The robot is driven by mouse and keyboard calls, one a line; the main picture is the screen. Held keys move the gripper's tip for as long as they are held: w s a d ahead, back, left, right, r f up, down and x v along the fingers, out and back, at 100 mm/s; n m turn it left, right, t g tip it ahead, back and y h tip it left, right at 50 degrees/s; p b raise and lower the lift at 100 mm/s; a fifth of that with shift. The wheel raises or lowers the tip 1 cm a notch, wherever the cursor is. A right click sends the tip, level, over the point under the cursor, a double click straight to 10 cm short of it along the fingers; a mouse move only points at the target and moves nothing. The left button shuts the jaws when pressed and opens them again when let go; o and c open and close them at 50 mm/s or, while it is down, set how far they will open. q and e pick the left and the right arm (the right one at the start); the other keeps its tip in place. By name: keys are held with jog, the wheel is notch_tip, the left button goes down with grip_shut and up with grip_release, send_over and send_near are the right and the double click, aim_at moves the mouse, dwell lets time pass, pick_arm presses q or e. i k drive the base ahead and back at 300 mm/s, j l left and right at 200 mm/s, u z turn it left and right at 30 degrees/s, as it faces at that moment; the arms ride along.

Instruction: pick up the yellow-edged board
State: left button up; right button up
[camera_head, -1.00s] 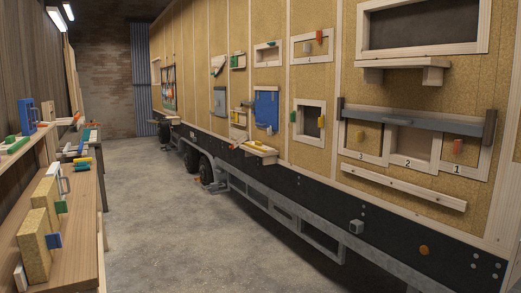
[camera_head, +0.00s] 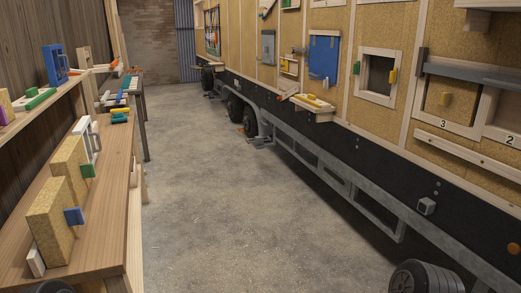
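I cannot tell for sure which thing is the yellow-edged board. Two thick yellowish chipboard pieces stand on edge on the left workbench: a near one (camera_head: 48,218) with a blue block (camera_head: 74,216) at its side, and a farther one (camera_head: 70,165) with a green block (camera_head: 88,171). A small yellow and purple piece (camera_head: 5,107) sits on the left shelf, cut by the picture edge. A small ledge on the trailer wall (camera_head: 313,108) carries a yellow strip. Neither gripper shows; only dark parts of my arms seem to show at the bottom edge.
The wooden workbench (camera_head: 98,228) runs along the left wall, with a shelf (camera_head: 40,104) above it. The trailer (camera_head: 400,165) with wall hatches, wheels and a low side rail lines the right. The concrete floor (camera_head: 235,205) between them is clear.

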aim_at(310, 99)
jog(key=i+j+z, duration=0.15)
jog(key=i, duration=2.45)
jog(key=i+j+z, duration=0.15)
jog(key=i+z, duration=0.3)
jog(key=i+j+z, duration=0.5)
jog(key=i, duration=0.15)
jog(key=i+j+z, duration=0.8)
jog(key=j+z, duration=0.15)
jog(key=j, duration=0.2)
jog(key=i+j+z, duration=0.2)
jog(key=j+z, duration=0.25)
jog(key=j, duration=0.3)
